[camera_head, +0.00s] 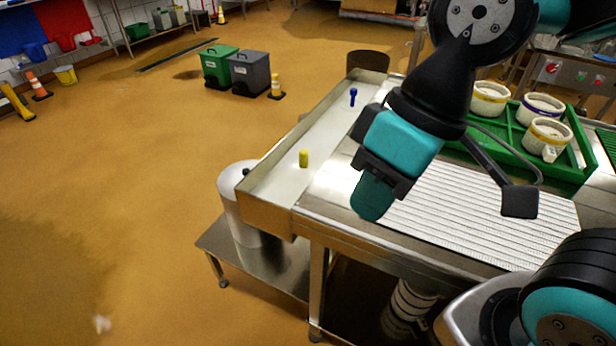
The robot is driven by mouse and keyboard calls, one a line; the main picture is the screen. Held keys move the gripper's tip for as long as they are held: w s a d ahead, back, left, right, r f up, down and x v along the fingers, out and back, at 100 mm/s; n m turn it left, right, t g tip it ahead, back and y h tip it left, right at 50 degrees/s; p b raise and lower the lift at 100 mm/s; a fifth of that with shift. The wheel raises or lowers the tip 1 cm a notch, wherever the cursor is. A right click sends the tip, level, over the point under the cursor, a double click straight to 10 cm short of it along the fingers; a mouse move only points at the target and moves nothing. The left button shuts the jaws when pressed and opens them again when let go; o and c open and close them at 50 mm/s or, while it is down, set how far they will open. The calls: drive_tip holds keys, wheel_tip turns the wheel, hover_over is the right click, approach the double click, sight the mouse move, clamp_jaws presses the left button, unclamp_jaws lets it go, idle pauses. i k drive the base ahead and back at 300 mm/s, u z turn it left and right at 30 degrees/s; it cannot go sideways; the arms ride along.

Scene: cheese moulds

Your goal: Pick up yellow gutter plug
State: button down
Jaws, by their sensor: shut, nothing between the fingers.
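The yellow gutter plug (303,158) is a small upright cylinder. It stands in the shallow metal gutter (322,130) along the left side of the steel table, near the gutter's front end. My gripper (371,202) is teal and black and hangs over the table, to the right of the plug in the picture and apart from it. It is shut and empty. Its height above the table is hard to judge from this one view.
A blue plug (352,97) stands farther back in the gutter. A green tray (510,135) with several white moulds is at the back right. A ribbed white surface (480,220) lies under my arm. A metal canister (243,205) stands beside the gutter's front left.

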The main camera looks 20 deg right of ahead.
sight(303, 154)
drive_tip(key=k, duration=0.6)
drive_tip(key=u, duration=0.55)
drive_tip(key=i, duration=1.2)
drive_tip(key=z, duration=0.3)
